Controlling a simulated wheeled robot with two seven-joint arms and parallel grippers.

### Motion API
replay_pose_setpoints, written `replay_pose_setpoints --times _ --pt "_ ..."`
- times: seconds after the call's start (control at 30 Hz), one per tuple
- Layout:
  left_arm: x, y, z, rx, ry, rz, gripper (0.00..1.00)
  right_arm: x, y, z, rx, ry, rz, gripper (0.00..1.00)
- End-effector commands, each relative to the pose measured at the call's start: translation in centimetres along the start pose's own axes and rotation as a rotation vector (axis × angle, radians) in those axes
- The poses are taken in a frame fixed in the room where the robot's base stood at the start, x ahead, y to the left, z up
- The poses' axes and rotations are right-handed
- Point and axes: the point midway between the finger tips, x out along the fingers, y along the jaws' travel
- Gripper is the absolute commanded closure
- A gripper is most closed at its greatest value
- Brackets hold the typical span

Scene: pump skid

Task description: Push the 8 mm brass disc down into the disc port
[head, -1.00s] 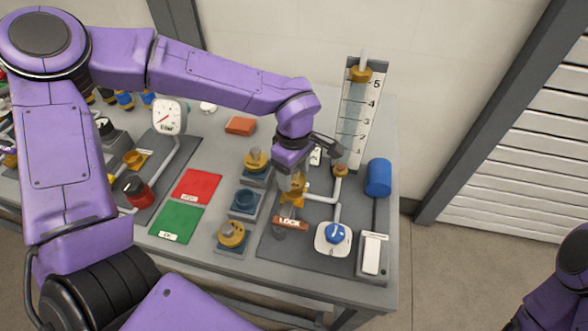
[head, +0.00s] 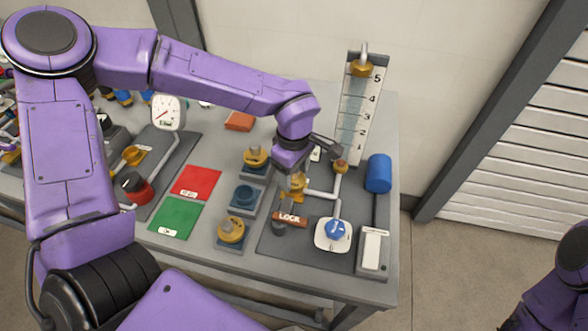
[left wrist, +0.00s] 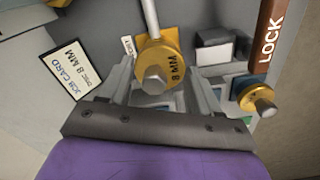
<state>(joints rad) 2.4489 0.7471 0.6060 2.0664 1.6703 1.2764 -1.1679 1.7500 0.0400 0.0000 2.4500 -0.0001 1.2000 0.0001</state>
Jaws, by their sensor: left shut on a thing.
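The 8 mm brass disc (left wrist: 172,65), marked "8 MM" and with a grey hexagonal knob, sits between the fingers of my left gripper (left wrist: 158,84) in the left wrist view. The gripper is shut on it. In the head view my left gripper (head: 294,176) points down over the grey plate at the pipework, just behind the brown LOCK bar (head: 290,219). Brass shows below its fingers. The disc port is largely hidden by the gripper and disc, so I cannot tell how deep the disc sits. My right gripper is out of view.
Two other brass discs rest on holders, one behind (head: 256,157) and one in front (head: 231,232), with an empty holder (head: 244,198) between. A blue valve knob (head: 337,230), white switch (head: 373,250) and level gauge (head: 360,110) stand nearby. The job card (left wrist: 75,68) reads "DISC 8 MM".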

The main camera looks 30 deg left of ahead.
Motion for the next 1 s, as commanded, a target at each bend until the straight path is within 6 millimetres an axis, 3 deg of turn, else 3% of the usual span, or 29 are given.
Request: replay_pose_setpoints --times 1.0 --pt "1.9 0.0 0.0 0.000 0.000 0.000 0.74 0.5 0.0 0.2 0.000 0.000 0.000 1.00"
